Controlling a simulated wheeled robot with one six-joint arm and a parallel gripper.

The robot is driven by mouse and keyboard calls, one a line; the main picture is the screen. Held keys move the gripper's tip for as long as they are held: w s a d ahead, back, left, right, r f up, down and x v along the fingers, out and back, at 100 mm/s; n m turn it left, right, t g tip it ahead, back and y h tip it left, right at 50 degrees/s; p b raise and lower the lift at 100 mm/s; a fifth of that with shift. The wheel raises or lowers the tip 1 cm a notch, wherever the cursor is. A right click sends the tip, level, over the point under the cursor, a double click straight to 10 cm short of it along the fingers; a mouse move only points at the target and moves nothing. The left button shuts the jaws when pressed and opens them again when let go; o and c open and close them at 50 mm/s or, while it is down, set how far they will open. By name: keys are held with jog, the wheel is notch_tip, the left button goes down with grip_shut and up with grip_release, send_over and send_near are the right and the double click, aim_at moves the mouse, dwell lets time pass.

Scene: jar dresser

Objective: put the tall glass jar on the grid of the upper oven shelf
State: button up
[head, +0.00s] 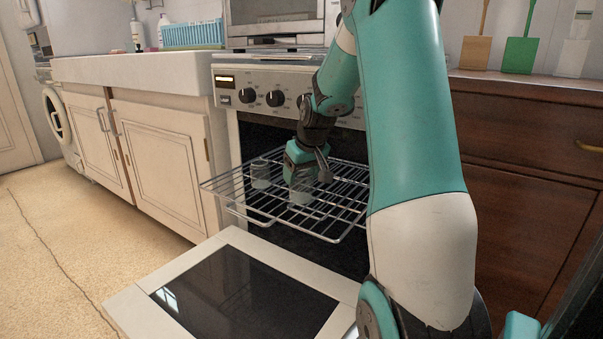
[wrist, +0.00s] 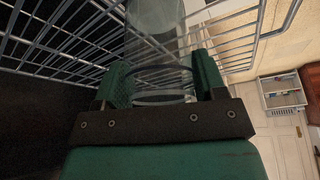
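The tall glass jar (head: 300,194) is clear and stands out below my gripper (head: 303,176), over the grid of the pulled-out oven shelf (head: 343,222). In the wrist view, the green fingers of my gripper (wrist: 163,82) lie on both sides of the jar's round glass rim (wrist: 162,98) and look closed on it. The jar reaches away from the fingers, and the shelf wires (wrist: 65,42) run close by. I cannot tell whether its base touches the grid. Part of the jar is hidden by my gripper in the head view.
The oven door (head: 235,290) is folded down below the shelf. White cabinets (head: 160,155) stand to the left and a brown dresser (head: 530,150) to the right.

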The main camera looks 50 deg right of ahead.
jog(key=o, duration=0.4)
jog(key=shift+o, duration=0.2)
jog(key=shift+r, duration=0.1)
